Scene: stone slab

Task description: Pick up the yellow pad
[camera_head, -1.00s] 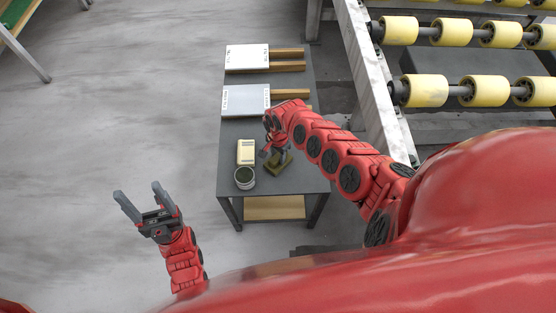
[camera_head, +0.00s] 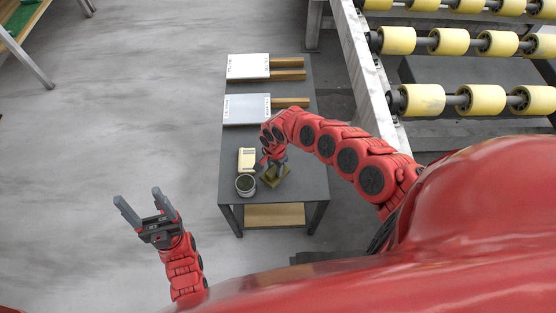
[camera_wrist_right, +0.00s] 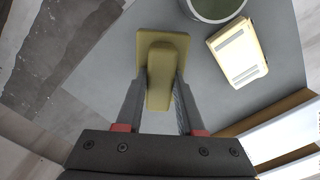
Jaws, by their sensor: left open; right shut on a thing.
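The yellow pad (camera_wrist_right: 160,42), an olive-yellow flat block with a raised grip, is between the two fingers of my right gripper (camera_wrist_right: 160,76) in the right wrist view. The fingers are shut on its grip. In the head view the pad (camera_head: 274,177) is over the front part of the dark table (camera_head: 292,186), partly hidden by my right gripper (camera_head: 272,164). I cannot tell whether it touches the table. My left gripper (camera_head: 144,210) is open and empty, left of the table and away from it.
A pale yellow box (camera_head: 247,160) and a round grey container (camera_head: 245,185) stand just left of the pad. Two white-topped slabs (camera_head: 246,109) on wooden strips lie further back. A roller conveyor (camera_head: 420,100) stands at the right.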

